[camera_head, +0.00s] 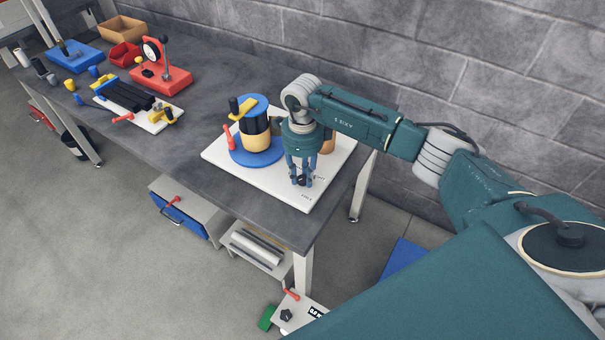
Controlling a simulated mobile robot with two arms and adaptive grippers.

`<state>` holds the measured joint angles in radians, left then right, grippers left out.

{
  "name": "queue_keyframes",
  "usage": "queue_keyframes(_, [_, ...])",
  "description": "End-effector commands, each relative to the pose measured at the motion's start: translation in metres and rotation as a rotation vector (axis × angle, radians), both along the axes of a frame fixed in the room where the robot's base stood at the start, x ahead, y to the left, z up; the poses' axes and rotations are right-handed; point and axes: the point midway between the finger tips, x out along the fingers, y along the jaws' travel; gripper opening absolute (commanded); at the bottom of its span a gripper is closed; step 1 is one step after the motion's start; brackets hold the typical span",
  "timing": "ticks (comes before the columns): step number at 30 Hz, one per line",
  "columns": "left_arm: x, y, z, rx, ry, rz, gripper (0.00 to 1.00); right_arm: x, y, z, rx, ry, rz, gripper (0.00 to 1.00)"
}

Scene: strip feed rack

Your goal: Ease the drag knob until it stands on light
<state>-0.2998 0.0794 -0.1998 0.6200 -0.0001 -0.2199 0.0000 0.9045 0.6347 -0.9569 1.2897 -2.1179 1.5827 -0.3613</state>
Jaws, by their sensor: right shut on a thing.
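My right gripper (301,183) points down over the white base board (230,152) at the near right end of the bench. Its fingers are shut on the small black drag knob (301,179), which is mostly hidden between them. Small dark lettering stands on the board to the right of and in front of the knob. It is too small to read for sure, and I cannot tell which mark the knob points at. My left gripper is not in view.
On the same board, beside my gripper, stand a blue and yellow reel holder (256,152) and a red lever (228,136). A tan cylinder (328,143) is partly behind my wrist. A red dial gauge stand (165,75) is farther left. The bench (205,95) between is clear.

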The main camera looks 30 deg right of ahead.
Motion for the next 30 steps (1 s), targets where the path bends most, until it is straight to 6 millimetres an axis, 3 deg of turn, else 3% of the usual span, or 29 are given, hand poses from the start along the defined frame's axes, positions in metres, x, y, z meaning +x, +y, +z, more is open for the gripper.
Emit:
queue_keyframes(5, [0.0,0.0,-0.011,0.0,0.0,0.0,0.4,0.002,0.0,-0.001,0.001,-0.006,-0.049,0.0])
queue_keyframes(12, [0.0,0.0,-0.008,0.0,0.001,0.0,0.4,0.002,0.001,0.002,0.002,-0.006,-0.055,0.0])
queue_keyframes(13, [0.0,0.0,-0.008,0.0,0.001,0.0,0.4,0.002,0.001,0.002,0.002,-0.006,-0.055,0.31])
queue_keyframes(15, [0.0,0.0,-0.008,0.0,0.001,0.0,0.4,0.002,0.001,0.002,0.002,-0.006,-0.055,0.44])
queue_keyframes(25, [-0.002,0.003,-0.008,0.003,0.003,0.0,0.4,0.002,0.0,0.004,0.002,-0.004,-0.054,0.44])
queue_keyframes(30, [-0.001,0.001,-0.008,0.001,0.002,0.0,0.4,0.003,0.0,0.025,0.0,-0.008,-0.055,0.44])
